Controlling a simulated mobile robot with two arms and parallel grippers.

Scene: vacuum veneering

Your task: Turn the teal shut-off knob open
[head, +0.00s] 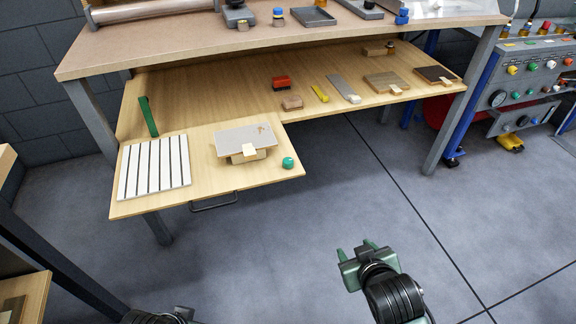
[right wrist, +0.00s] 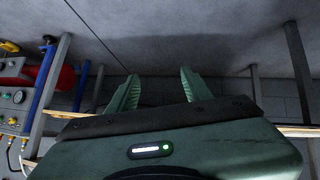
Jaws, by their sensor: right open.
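A small round teal knob (head: 288,163) sits near the right front corner of the pull-out wooden board (head: 215,190). It is to the right of a grey plate (head: 240,139) with a small pale block by it. Whether the knob is turned open or shut is too small to tell. My right gripper (head: 355,249) is open and empty over the floor, in front and to the right of the knob and apart from it. Its two green fingers also stand apart in the right wrist view (right wrist: 160,80), with nothing between them.
A white slatted rack (head: 154,168) and a green upright piece (head: 148,116) are on the board's left. Behind are several small blocks and plates on the lower shelf (head: 225,83), under the workbench top (head: 180,42). A control panel (head: 530,68) stands at right. The floor in front is clear.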

